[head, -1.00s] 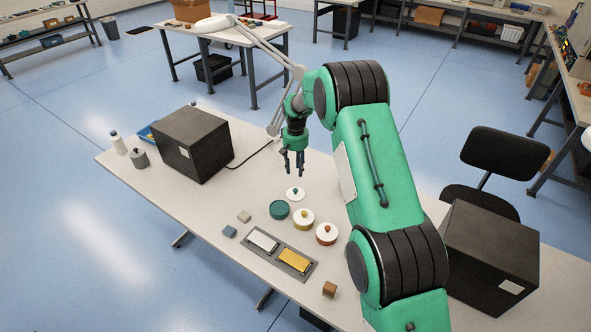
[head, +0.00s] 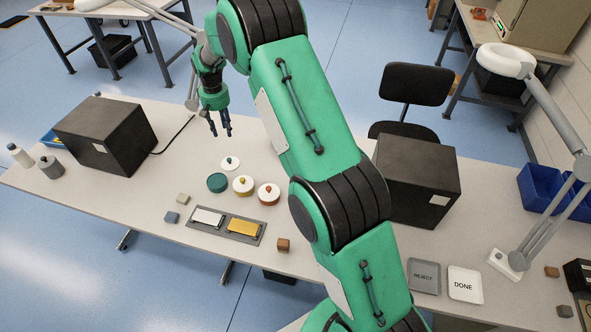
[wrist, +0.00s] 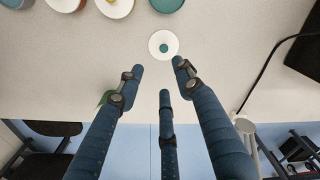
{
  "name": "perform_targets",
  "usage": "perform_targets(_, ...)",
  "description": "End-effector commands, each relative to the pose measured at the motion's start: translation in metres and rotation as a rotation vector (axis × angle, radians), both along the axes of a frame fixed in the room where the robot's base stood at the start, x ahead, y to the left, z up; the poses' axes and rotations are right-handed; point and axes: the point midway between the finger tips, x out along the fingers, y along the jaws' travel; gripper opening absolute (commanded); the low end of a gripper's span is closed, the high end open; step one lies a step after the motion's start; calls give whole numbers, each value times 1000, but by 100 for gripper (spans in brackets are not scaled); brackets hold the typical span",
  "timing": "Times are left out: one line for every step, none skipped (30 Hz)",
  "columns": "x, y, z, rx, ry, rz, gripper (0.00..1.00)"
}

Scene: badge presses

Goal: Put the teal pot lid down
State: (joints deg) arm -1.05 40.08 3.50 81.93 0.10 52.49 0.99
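The teal pot lid (head: 230,163), a white disc with a teal knob, lies flat on the table behind the teal pot (head: 217,183). The pot stands without a lid. In the wrist view, the lid (wrist: 154,43) is beyond my fingertips, and the teal pot (wrist: 167,4) is cut by the top edge. My gripper (head: 220,132) is above the table, behind the lid and apart from it. In the wrist view, its fingers (wrist: 160,76) are spread with nothing between them.
The yellow pot (head: 243,191) and red pot (head: 268,200) wear white lids beside the teal pot. A press plate (head: 225,227) lies in front. Dark boxes (head: 105,135) (head: 418,180) flank the area. REJECT (head: 424,287) and DONE (head: 465,297) trays are at right.

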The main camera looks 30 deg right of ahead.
Motion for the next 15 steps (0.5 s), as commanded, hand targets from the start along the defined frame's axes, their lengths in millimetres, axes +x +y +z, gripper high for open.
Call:
perform_targets(-6,-1,19,0,-12,0,36)
perform_targets(-10,-1,28,0,-18,0,36)
perform_targets(-17,-1,41,0,-26,0,36)
perform_targets(-21,-1,50,0,-31,0,36)
perform_targets(-26,-2,60,0,-37,0,36)
perform_targets(-33,-2,72,1,-45,0,36)
perform_targets(-38,-2,80,1,-50,0,36)
perform_targets(-43,-3,90,1,-57,0,36)
perform_targets(-51,-3,101,1,-64,0,36)
perform_targets(-56,-3,110,1,-69,0,36)
perform_targets(-62,-4,118,1,-75,0,36)
perform_targets(-70,-4,129,1,-83,0,36)
perform_targets(-76,-4,137,1,-88,0,36)
perform_targets(-82,-4,145,1,-95,0,36)
perform_targets(-90,-5,155,1,-102,0,36)
